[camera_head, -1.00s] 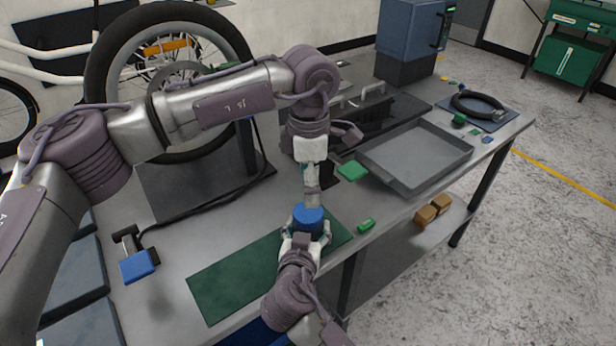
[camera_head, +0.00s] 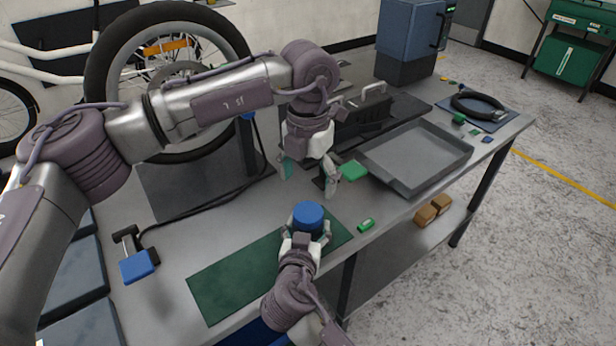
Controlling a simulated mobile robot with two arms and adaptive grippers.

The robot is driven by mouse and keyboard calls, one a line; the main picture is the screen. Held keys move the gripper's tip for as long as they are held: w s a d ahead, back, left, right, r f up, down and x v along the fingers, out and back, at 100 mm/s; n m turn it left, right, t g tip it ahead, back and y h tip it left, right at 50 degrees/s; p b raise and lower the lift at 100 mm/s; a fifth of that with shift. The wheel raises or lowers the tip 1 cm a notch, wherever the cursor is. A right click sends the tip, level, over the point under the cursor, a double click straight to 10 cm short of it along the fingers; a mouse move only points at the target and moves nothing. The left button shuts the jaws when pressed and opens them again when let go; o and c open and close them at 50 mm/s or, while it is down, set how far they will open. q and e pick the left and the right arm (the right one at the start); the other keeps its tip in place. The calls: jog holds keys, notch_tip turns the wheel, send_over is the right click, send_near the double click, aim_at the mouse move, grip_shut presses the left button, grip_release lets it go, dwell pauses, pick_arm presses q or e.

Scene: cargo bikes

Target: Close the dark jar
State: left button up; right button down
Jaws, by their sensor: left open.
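The dark jar stands on the green mat (camera_head: 236,278) near the table's front edge, with a round blue lid (camera_head: 309,214) on its top. The jar's body is mostly hidden below the lid and behind my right gripper. My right gripper (camera_head: 308,232) comes from the front, its fingers closed around the sides of the jar just below the lid. My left gripper (camera_head: 308,180) is open and empty above and behind the lid, fingers pointing down and clear of it. I cannot tell how tightly the lid sits.
A grey tray (camera_head: 420,152) stands to the right, with a green block (camera_head: 353,170) beside it and a small green piece (camera_head: 366,225) at the front edge. A blue-handled tool (camera_head: 138,264) lies on the left. A bicycle wheel (camera_head: 100,75) rises behind.

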aim_at(308, 212)
pick_arm(q)
jog(key=shift+f, duration=4)
jog(key=c, duration=1.2)
jog(key=m, duration=0.9)
jog(key=o, duration=1.3)
jog(key=shift+o, duration=0.2)
jog(key=shift+r, duration=0.1)
notch_tip(308, 212, up, 12)
